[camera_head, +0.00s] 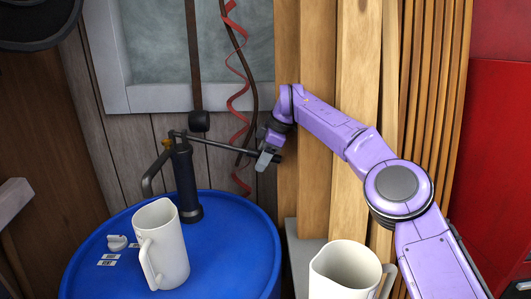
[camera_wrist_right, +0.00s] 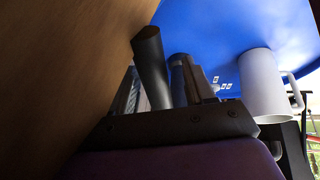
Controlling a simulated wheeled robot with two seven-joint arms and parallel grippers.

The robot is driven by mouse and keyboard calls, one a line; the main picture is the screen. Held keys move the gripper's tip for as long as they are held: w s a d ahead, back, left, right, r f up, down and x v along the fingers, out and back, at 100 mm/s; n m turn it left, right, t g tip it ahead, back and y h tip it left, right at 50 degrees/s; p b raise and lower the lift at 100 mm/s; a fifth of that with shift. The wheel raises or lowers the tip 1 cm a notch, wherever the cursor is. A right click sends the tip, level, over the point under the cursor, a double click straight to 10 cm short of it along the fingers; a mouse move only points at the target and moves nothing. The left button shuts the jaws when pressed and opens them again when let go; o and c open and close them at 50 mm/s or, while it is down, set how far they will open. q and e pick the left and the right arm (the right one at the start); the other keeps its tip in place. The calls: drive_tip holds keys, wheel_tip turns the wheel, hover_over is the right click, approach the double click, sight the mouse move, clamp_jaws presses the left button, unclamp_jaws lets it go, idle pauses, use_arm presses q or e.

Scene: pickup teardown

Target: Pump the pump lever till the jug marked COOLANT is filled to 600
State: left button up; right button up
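A dark hand pump (camera_head: 185,180) stands upright on a blue drum (camera_head: 235,245). Its lever (camera_head: 225,147) slopes slightly down to the right. My right gripper (camera_head: 264,159) is at the lever's outer end. In the right wrist view the dark lever handle (camera_wrist_right: 152,70) lies between the fingers, which look closed around it. A white jug (camera_head: 168,250) stands on the drum near the pump's curved spout (camera_head: 150,182); it also shows in the right wrist view (camera_wrist_right: 262,85). No COOLANT mark, scale or liquid level can be read on it. My left gripper is not in view.
A second white jug (camera_head: 345,270) stands at the bottom right. A small white cap (camera_head: 117,242) and small labels (camera_head: 108,259) lie on the drum's left. A red coiled hose (camera_head: 237,80) hangs behind the lever. Wooden planks (camera_head: 318,60) stand close behind my right arm.

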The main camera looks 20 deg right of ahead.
drive_tip(key=shift+w+r, duration=0.1)
drive_tip(key=shift+w, duration=0.1)
drive_tip(key=p+v, duration=0.2)
drive_tip(key=v, duration=0.8)
drive_tip(key=shift+d+r, duration=0.15)
drive_tip(key=shift+s, duration=0.1)
idle(1.5)
